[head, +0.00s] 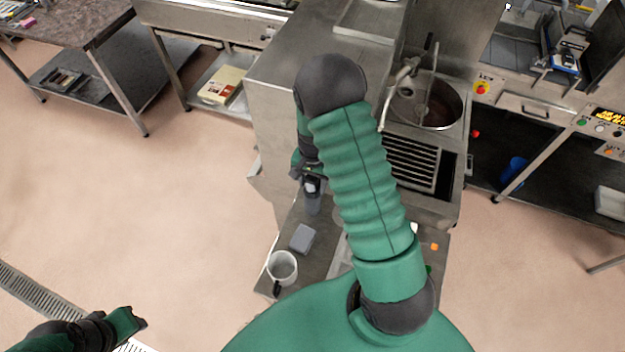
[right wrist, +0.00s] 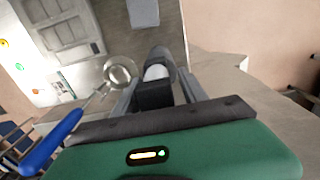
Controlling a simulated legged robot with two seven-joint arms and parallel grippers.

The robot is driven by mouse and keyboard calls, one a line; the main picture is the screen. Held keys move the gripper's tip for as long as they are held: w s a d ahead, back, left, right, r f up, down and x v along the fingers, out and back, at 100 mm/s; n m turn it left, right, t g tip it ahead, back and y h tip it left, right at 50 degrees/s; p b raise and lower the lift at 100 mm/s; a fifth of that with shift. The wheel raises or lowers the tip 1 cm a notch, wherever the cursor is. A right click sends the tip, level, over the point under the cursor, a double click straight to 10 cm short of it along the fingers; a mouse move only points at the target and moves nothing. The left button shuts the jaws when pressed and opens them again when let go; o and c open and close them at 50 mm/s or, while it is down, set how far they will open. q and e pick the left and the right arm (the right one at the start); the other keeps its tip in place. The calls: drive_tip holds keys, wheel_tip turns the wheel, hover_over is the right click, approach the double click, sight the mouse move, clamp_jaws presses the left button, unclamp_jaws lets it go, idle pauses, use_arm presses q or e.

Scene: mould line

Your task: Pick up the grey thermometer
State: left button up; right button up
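The grey thermometer (right wrist: 160,57), a dark grey rounded body with a pale face, is between the fingers of my right gripper (right wrist: 159,75) in the right wrist view. The fingers stand on both sides of it, with a narrow gap seen on the right, so the gripper looks open around it. In the head view my right gripper (head: 312,186) points down at a grey upright shape (head: 313,204) on the narrow steel counter. My left gripper (head: 130,322) is at the lower left, away from the counter; its fingers are not clear.
The right wrist view shows a round metal tool head (right wrist: 118,72) and a blue handle (right wrist: 50,142) close left of the fingers. A steel machine (head: 290,75) stands behind.

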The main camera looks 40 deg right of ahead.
drive_tip(key=shift+d, duration=0.1)
clamp_jaws()
drive_tip(key=shift+w+r, duration=0.1)
drive_tip(key=shift+r, duration=0.25)
wheel_tip(320, 180, up, 17)
drive_tip(key=b, duration=0.3)
drive_tip(key=shift+r, duration=0.2)
drive_tip(key=shift+f, duration=0.1)
